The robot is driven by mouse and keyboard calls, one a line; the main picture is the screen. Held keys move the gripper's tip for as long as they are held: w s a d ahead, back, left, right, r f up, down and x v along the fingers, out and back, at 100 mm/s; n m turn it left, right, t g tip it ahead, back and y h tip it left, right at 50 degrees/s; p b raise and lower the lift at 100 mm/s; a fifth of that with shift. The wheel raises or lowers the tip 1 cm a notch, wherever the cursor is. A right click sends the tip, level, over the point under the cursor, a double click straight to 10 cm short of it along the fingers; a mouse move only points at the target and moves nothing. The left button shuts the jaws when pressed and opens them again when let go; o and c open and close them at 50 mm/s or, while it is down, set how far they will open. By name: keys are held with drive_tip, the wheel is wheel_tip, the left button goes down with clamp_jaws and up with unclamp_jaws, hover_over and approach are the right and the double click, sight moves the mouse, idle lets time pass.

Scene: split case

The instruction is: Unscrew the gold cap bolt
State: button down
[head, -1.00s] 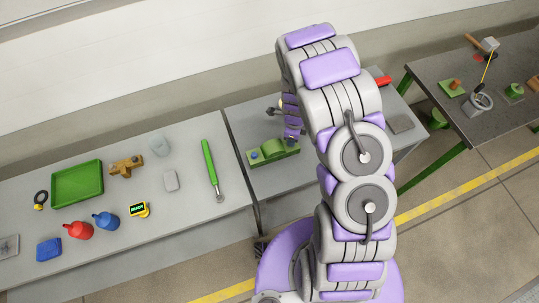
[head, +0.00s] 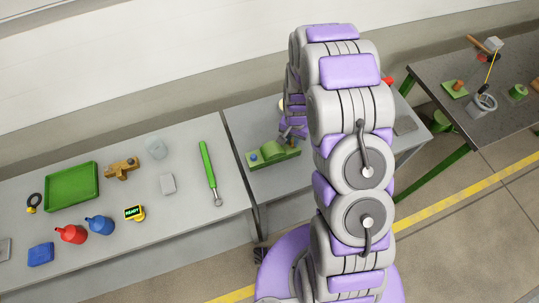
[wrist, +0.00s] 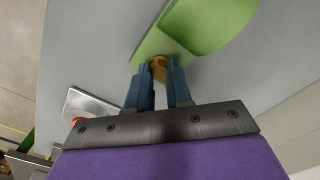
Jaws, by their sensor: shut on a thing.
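The green split case (head: 275,153) sits on the middle grey table, and part of it shows in the wrist view (wrist: 205,25). A blue bolt head (head: 254,157) is on its left end in the head view. My gripper (head: 290,138) is at the right end of the case. In the wrist view the blue fingers of my gripper (wrist: 160,82) are shut on the gold cap bolt (wrist: 159,66) at the edge of the green case. In the head view the gold bolt is hidden by my gripper.
A green-handled tool (head: 208,172) lies on the left table near the gap. That table also holds a green tray (head: 72,187), a red bottle (head: 71,234) and a yellow display box (head: 134,212). A dark table (head: 470,80) with more parts stands at right.

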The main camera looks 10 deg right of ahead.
sight(292, 142)
drive_tip(key=shift+r, duration=0.2)
drive_tip(key=shift+r+p, duration=0.5)
drive_tip(key=shift+r, duration=1.5)
